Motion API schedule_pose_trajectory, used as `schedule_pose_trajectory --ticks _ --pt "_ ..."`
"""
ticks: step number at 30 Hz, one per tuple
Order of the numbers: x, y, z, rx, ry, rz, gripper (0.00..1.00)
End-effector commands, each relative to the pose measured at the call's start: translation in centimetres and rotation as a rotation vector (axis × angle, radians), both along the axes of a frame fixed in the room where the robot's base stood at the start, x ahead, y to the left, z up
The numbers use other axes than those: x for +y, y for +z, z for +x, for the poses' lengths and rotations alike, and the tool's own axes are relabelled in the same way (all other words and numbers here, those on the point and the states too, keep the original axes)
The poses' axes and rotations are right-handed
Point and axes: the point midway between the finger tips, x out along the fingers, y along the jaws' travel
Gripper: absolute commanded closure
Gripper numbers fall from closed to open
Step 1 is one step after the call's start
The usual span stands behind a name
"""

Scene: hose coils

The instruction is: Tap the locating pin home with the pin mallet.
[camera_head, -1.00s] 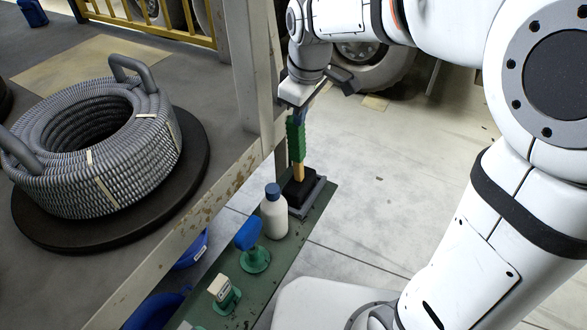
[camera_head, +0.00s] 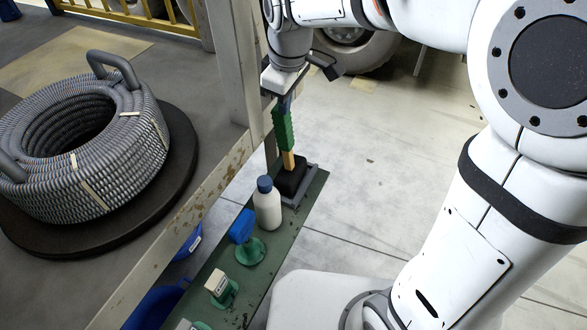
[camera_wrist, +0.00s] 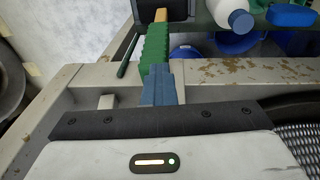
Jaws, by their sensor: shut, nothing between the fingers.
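The pin mallet (camera_head: 289,160) stands head down, with a black head, a wooden neck and a ribbed green grip. Its head rests in a grey holder on the green shelf. My gripper (camera_head: 285,103) points down at the top of the green grip. In the wrist view its blue fingers (camera_wrist: 159,85) are together, overlapping the near end of the mallet's green grip (camera_wrist: 155,46). Nothing shows between the fingers, and I cannot tell whether they touch the grip. I cannot make out the locating pin in either view.
A worn metal post (camera_head: 236,60) stands close left of my gripper. A grey hose coil (camera_head: 90,155) lies on the bench.

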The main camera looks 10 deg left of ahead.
Motion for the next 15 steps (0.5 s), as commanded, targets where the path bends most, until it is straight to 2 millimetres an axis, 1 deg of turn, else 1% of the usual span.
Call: schedule_pose_trajectory --ticks 1,8,15 --pt "-1.8 -5.9 -3.5 0.133 0.007 -0.081 1.0" --pt "-1.7 -5.9 -3.8 0.138 0.005 -0.085 1.0" --pt "-1.7 -4.9 -4.0 0.136 0.003 -0.085 1.0"
